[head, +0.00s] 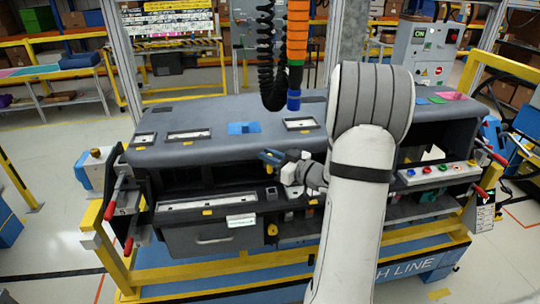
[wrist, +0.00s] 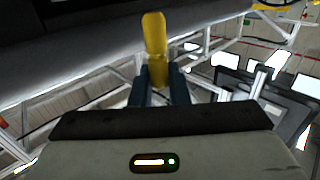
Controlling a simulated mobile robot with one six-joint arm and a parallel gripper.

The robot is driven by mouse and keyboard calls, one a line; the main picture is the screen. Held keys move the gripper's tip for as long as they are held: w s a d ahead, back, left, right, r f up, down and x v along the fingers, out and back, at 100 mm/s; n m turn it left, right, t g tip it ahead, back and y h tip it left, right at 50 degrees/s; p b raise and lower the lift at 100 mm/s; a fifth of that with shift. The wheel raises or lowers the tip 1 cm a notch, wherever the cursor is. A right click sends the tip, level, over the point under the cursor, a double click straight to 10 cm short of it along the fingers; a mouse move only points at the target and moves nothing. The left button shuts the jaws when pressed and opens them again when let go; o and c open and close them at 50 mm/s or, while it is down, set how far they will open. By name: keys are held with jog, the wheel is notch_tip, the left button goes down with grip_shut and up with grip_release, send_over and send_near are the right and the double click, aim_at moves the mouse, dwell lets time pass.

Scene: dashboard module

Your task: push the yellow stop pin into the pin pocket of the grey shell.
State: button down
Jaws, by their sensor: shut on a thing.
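The yellow stop pin (wrist: 154,38) stands up between the dark blue fingers of my gripper (wrist: 162,76) in the wrist view, its rounded end pointing away from the gripper. I cannot pick out the pin pocket in either view.
The shell sits on a yellow and blue frame with red-handled clamps (head: 129,246) at its ends. Black and orange coiled hoses (head: 297,35) hang above its middle. A row of coloured buttons (head: 427,170) is at the right. My arm hides part of the shell.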

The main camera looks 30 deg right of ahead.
jog(key=shift+s+d, duration=0.15)
jog(key=shift+d, duration=0.1)
jog(key=shift+s+f+b, duration=0.15)
jog(key=shift+f+b, duration=2.45)
jog(key=shift+f, duration=0.35)
jog(key=shift+f+b, duration=2.1)
jog(key=shift+b, duration=0.05)
jog(key=c, duration=1.3)
grip_release()
jog(key=shift+r, duration=0.1)
jog(key=shift+b+v, duration=0.6)
jog(key=shift+v, duration=3.35)
